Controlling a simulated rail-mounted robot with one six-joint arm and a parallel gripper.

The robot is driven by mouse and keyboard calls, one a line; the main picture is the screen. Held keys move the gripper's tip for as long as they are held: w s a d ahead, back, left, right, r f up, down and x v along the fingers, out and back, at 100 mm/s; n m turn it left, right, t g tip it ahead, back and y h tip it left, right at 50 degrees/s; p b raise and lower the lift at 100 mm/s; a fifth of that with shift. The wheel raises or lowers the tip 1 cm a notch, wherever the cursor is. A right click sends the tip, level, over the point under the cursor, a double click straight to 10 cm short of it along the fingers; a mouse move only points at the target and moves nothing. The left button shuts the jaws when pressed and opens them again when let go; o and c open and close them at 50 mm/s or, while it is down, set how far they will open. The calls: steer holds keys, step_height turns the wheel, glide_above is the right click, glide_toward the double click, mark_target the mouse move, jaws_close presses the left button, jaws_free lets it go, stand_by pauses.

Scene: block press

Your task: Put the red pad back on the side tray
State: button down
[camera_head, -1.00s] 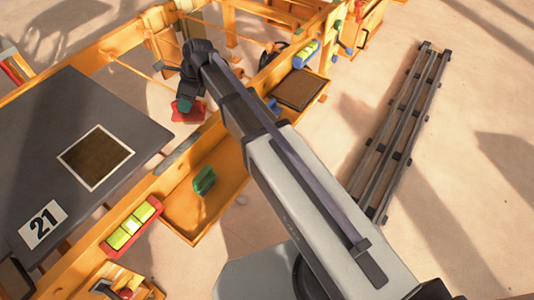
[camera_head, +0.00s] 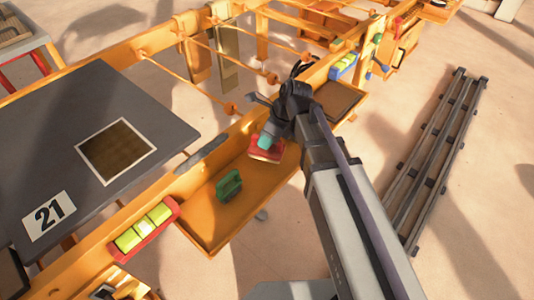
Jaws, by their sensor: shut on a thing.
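The red pad (camera_head: 266,151) is at my gripper (camera_head: 270,141), over the far part of the orange side tray (camera_head: 205,238). My gripper is shut on the pad from above. I cannot tell whether the pad touches the tray floor. A green pad (camera_head: 229,186) stands in the same tray, nearer and to the left of the red pad. Part of the tray's far right side is hidden behind my arm.
A red holder with yellow-green blocks (camera_head: 143,230) sits on the orange frame. A dark mat (camera_head: 334,99) lies beyond my arm. Rails (camera_head: 436,160) run on the right.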

step_height(320, 180, down, 4)
steer(key=b, duration=0.3)
steer(key=shift+r, duration=0.3)
steer(key=shift+f, duration=0.15)
steer(key=c, duration=1.1)
jaws_free()
steer(key=shift+o, duration=0.2)
steer(key=a+p+v, duration=0.1)
steer(key=p+v, duration=1)
steer(key=v, duration=0.1)
steer(key=s+d+n+h, duration=0.2)
steer(key=s+d+n, duration=0.2)
steer(key=n, duration=0.7)
steer(key=s+d+f+n+h, duration=0.1)
steer(key=s+d+n+h, duration=0.2)
steer(key=n, duration=0.8)
steer(key=s+d, duration=0.2)
steer(key=d, duration=0.2)
steer(key=shift+d, duration=0.3)
steer(key=shift+f, duration=0.15)
